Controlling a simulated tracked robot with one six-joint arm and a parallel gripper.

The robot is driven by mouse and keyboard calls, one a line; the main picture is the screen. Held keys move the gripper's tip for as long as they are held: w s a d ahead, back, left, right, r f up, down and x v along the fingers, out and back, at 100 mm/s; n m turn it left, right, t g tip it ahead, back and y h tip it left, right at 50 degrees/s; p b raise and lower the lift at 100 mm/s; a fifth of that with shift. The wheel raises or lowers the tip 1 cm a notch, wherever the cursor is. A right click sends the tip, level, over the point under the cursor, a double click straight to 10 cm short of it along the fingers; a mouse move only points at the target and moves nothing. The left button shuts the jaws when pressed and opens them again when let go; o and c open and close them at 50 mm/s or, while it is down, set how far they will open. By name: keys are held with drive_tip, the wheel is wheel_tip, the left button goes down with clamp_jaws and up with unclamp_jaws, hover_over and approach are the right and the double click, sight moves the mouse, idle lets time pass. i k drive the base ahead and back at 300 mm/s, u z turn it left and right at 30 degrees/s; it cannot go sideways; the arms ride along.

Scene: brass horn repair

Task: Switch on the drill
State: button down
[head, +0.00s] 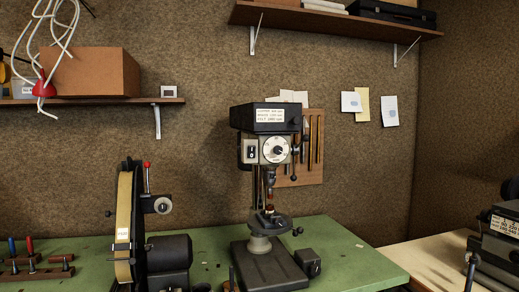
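The drill (268,119) is a bench drill press with a black top cover and a grey front. It stands upright on the green bench. Its front has a dark switch (251,152) on the left and a round dial (276,150) beside it. A small box (308,262) sits at the right of its base. Whether the drill is on cannot be told. My gripper is not in view.
A belt grinder (125,225) stands left of the drill on the green bench (350,262). A rack with red and blue handled tools (30,262) is at far left. A dark machine (497,240) stands at right. Shelves (340,20) hang above.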

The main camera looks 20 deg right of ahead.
sight(251, 154)
drive_tip(key=k, duration=0.1)
drive_tip(key=u, duration=0.35)
drive_tip(key=i, duration=1.2)
